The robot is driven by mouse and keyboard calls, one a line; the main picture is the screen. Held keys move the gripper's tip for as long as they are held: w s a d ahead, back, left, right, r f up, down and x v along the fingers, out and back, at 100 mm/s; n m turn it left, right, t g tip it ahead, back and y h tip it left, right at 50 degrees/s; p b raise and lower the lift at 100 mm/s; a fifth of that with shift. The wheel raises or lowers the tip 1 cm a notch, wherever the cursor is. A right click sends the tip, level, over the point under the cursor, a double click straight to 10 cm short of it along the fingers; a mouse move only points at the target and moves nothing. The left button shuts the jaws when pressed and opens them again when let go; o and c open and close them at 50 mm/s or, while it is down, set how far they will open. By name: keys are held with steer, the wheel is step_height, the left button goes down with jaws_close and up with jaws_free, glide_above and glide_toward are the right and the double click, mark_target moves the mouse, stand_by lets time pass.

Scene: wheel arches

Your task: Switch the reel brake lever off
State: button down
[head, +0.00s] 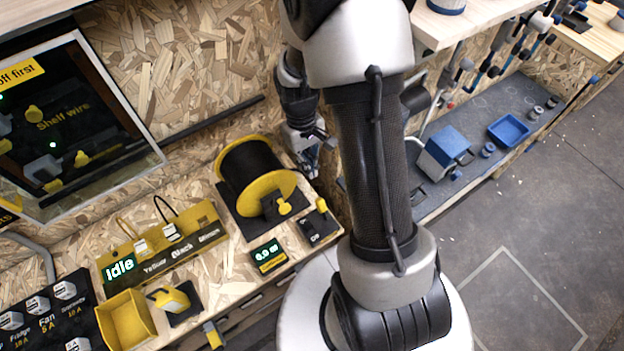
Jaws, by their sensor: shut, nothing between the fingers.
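A wire reel (255,172) with yellow flanges and dark wire stands on a black base on the chipboard bench. To its right is a small black switch block (317,229) with a yellow-tipped lever (321,205) standing up at its back. I take this as the brake lever. The block's small white label is too small to read surely. My gripper (311,171) is shut and empty, just behind and above the lever, right of the reel. It looks apart from the lever, but the gap is hard to judge. My arm hides the area to the right.
A display reading "0.0" (268,255) sits in front of the reel. Left of it are an "Idle" wire panel (165,245), a yellow bin (127,320) and a yellow tool (172,298). A blue-grey shelf (505,105) lies right. The floor (500,260) is open.

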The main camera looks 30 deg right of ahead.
mark_target(323, 210)
steer(key=f+b, duration=0.1)
steer(key=f, duration=0.2)
steer(key=s+f+b, duration=0.1)
steer(key=f, duration=0.2)
steer(key=f+b, duration=0.1)
steer(key=f, duration=0.3)
steer(key=shift+s+b, duration=0.2)
steer(key=shift+b, duration=0.2)
steer(key=shift+r, duration=0.2)
